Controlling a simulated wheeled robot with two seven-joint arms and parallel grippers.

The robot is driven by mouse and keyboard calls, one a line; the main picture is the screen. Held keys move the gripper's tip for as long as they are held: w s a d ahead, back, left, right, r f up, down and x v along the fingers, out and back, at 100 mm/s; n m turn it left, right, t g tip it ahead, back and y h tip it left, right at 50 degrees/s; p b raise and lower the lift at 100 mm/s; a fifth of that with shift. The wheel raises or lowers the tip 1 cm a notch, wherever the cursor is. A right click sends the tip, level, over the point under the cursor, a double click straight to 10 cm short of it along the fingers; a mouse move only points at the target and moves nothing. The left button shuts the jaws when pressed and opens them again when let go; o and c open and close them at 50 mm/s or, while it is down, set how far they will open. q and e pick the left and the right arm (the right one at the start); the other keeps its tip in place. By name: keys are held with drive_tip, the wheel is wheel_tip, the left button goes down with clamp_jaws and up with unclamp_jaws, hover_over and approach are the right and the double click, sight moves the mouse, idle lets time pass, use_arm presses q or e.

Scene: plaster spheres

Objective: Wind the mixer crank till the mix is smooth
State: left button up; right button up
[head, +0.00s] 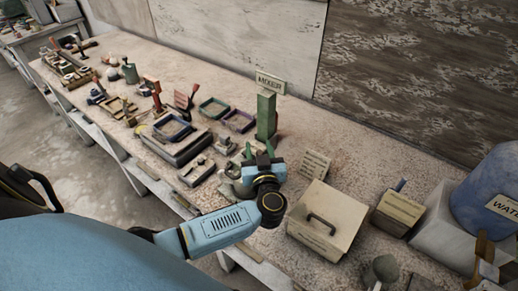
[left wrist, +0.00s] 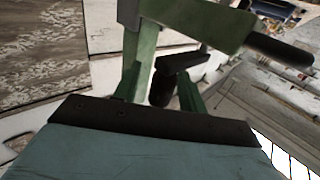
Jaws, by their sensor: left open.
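The green mixer post (head: 266,116) stands upright on the bench under a sign reading MIXER (head: 270,83). My left gripper (head: 259,150) is open in front of its foot. In the left wrist view, a green bar (left wrist: 205,20) with a dark handle (left wrist: 280,50) at its right end crosses above my green fingers (left wrist: 160,77). A dark cylinder (left wrist: 161,90) shows between the fingers; I cannot tell whether they touch it. A grey-green rounded form (head: 232,187) sits beside the gripper, partly hidden. The mix itself cannot be made out. My right gripper is not in view.
A pale box with a handle (head: 325,220) stands right of my left gripper, near a small labelled box (head: 398,210) and a blue WATER drum (head: 487,190). Trays (head: 172,127) and tools crowd the bench to the left. Behind the post is a wall.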

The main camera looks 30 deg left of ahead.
use_arm(q)
drive_tip(key=shift+c, duration=0.2)
clamp_jaws()
drive_tip(key=w+a+n+g+y+b, duration=0.1)
drive_tip(key=n+g+y+b, duration=0.1)
drive_tip(key=n+g+b, duration=0.2)
drive_tip(key=w+a+n+g+y+b, duration=0.1)
drive_tip(key=n+g+y+b, duration=0.1)
drive_tip(key=n+g+b, duration=0.2)
drive_tip(key=w+a+n+g+y+b, duration=0.1)
drive_tip(key=n+g+b, duration=0.4)
drive_tip(key=g+b, duration=0.3)
drive_tip(key=shift+w+a+f+g+y, duration=0.1)
drive_tip(key=shift+w+g+y, duration=0.1)
drive_tip(key=shift+g, duration=0.5)
drive_tip(key=shift+w+a+f+g+y, duration=0.1)
drive_tip(key=shift+g+y, duration=0.1)
drive_tip(key=shift+g, duration=0.5)
drive_tip(key=shift+a+r+n+g+b, duration=0.15)
drive_tip(key=shift+n+g+b, duration=0.4)
drive_tip(key=shift+b, duration=0.35)
